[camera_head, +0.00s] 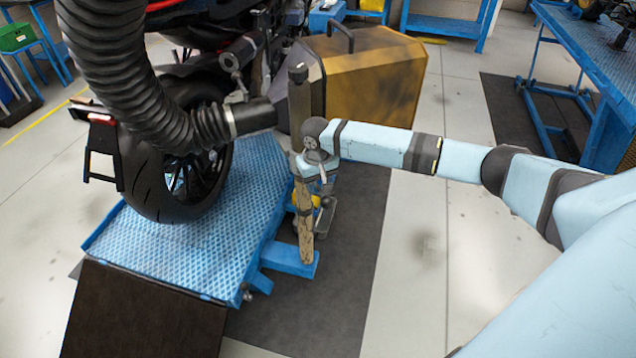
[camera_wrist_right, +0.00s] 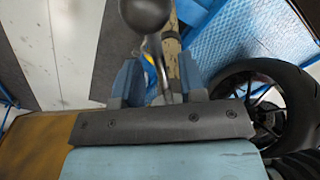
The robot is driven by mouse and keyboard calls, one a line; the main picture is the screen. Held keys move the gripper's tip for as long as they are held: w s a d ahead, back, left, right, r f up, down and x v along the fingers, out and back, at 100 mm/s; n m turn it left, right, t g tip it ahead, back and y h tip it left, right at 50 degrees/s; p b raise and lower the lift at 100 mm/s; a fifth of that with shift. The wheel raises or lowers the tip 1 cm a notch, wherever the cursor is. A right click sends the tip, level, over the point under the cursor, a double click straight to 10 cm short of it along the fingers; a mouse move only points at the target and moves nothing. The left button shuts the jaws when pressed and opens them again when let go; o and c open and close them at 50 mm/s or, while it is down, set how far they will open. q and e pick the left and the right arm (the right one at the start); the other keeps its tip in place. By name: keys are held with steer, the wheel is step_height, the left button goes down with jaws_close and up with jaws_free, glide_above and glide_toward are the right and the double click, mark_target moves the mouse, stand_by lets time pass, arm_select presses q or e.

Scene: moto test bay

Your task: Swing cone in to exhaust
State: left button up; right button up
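A dark cone-shaped nozzle (camera_head: 254,117) sits on the end of the thick black ribbed hose (camera_head: 120,75), beside the rear wheel and apart from it. A dark cylinder that looks like the exhaust (camera_head: 238,53) shows above it, partly hidden by brackets. My right gripper (camera_head: 314,176) is low by the worn tan post (camera_head: 306,228), right of the nozzle. In the right wrist view its blue fingers (camera_wrist_right: 157,72) stand apart, with a grey lever (camera_wrist_right: 163,70) ending in a dark ball knob (camera_wrist_right: 145,12) between them. Contact with the lever is not clear. My left gripper is out of view.
The motorcycle's rear wheel (camera_head: 178,165) stands on a blue lift plate (camera_head: 190,255). A blue workbench (camera_head: 590,45) stands at the far right.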

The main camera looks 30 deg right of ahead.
jaws_close()
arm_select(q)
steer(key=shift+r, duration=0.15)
arm_select(e)
steer(key=shift+d, duration=0.1)
